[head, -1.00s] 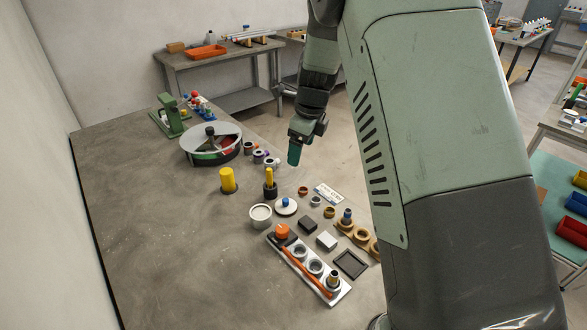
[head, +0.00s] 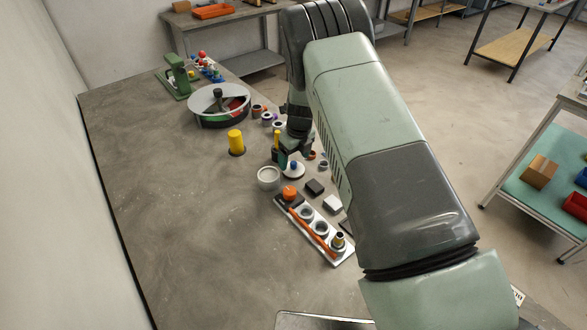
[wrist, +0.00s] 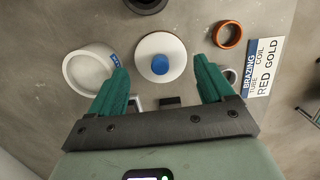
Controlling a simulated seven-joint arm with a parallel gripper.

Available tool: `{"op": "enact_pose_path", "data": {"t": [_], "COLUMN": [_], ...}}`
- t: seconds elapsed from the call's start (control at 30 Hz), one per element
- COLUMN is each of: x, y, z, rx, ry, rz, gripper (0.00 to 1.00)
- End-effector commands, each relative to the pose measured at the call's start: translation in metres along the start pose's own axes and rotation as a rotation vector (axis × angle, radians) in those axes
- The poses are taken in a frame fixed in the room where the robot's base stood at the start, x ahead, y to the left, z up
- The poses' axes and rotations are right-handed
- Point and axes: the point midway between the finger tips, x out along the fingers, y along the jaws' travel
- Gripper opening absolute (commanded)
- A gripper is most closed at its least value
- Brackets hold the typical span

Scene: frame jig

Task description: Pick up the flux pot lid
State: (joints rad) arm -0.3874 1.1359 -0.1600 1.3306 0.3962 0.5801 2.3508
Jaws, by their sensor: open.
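The flux pot lid (wrist: 161,57) is a white disc with a blue knob, lying on the bench. It also shows in the head view (head: 293,170), beside the white flux pot (head: 268,178). The open pot (wrist: 92,71) is just left of the lid in the wrist view. My gripper (wrist: 160,75) is open and empty, its green fingers spread to either side of the lid in the picture. In the head view my gripper (head: 284,160) is close to the lid and partly hides it. The height between fingertips and lid is hard to tell.
An orange-brown ring (wrist: 227,34) and a brazing label card (wrist: 265,66) lie right of the lid. A yellow cylinder (head: 236,141) stands behind left. The bench's left side is clear.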

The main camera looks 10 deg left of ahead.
Motion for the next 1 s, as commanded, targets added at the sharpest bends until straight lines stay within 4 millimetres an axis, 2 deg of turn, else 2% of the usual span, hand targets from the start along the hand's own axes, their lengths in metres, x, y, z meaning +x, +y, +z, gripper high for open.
{"op": "enact_pose_path", "data": {"t": [0.1, 0.2, 0.47, 0.73, 1.0], "x": [0.020, 0.030, 0.033, 0.033, 0.028], "y": [0.000, 0.000, 0.000, 0.000, 0.000], "z": [-0.001, -0.001, 0.000, 0.000, 0.001], "rx": [0.001, 0.000, 0.000, 0.000, 0.000], "ry": [0.002, 0.001, 0.000, 0.000, -0.001], "rz": [0.000, 0.000, -0.001, -0.001, -0.002], "gripper": [0.81, 0.81, 0.81, 0.45, 0.44]}}
